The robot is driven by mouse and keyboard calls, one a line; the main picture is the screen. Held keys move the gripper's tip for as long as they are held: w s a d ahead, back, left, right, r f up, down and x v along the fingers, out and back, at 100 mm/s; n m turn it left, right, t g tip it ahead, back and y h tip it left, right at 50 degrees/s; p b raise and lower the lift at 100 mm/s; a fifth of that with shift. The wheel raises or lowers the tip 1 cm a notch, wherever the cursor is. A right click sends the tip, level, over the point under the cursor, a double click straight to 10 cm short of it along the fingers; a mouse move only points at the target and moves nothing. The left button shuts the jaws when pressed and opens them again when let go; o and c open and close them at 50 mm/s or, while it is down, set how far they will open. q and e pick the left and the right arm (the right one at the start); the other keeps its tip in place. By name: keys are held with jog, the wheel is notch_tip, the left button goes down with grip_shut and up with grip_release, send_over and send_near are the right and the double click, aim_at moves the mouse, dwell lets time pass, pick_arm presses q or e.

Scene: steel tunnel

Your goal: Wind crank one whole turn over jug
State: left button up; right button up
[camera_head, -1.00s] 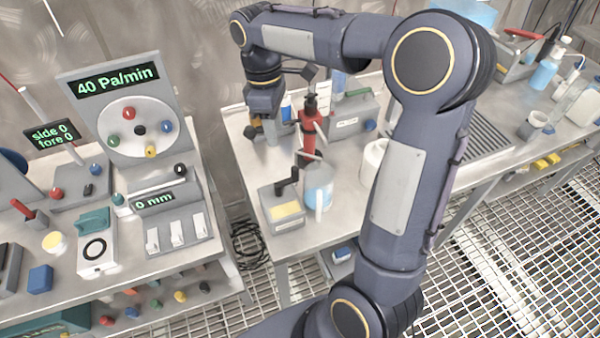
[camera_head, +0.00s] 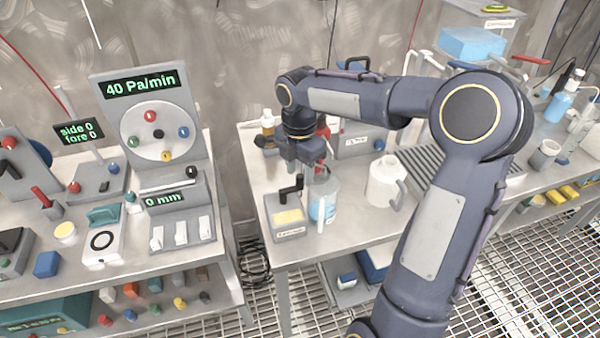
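A clear jug (camera_head: 324,203) with a blue part low on it stands near the front of the right bench. A red upright device (camera_head: 322,130) is behind it, mostly hidden by my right gripper; I cannot tell whether its crank shows. A black crank-shaped handle (camera_head: 291,189) stands on a small grey labelled box (camera_head: 286,216) left of the jug. My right gripper (camera_head: 308,168) points down just above and behind the jug's top, in front of the red device. Its fingers are small and overlap the things behind, so their opening and any contact are unclear. My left gripper is not in view.
A white jug (camera_head: 383,180) stands right of the clear one. A ribbed tray (camera_head: 430,165) lies farther right. The left bench holds a dial panel (camera_head: 145,115) reading 40 Pa/min.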

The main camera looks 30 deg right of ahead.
jog(key=shift+f, duration=0.5)
jog(key=shift+c, duration=0.4)
grip_shut()
jog(key=shift+s+m, duration=0.1)
jog(key=shift+m, duration=0.2)
jog(key=m, duration=0.1)
jog(key=s+m, duration=0.1)
jog(key=shift+a+r+m, duration=0.1)
jog(key=shift+a+m, duration=0.15)
jog(key=shift+m, duration=0.15)
jog(key=m, duration=0.2)
jog(key=s+m, duration=0.1)
jog(key=shift+a+m+p, duration=0.35)
jog(key=shift+a+m, duration=0.05)
jog(key=shift+s+a+m, duration=0.15)
jog(key=shift+a+m, duration=0.05)
jog(key=shift+m, duration=0.4)
jog(key=shift+s+a+m, duration=0.15)
jog(key=shift+a+m, duration=0.05)
jog(key=shift+m, duration=0.4)
jog(key=shift+s+a+m, duration=0.15)
jog(key=shift+a+m, duration=0.15)
jog(key=shift+m, duration=0.55)
jog(key=shift+s+a+m, duration=0.1)
jog(key=shift+a+m, duration=0.15)
jog(key=shift+m, duration=0.6)
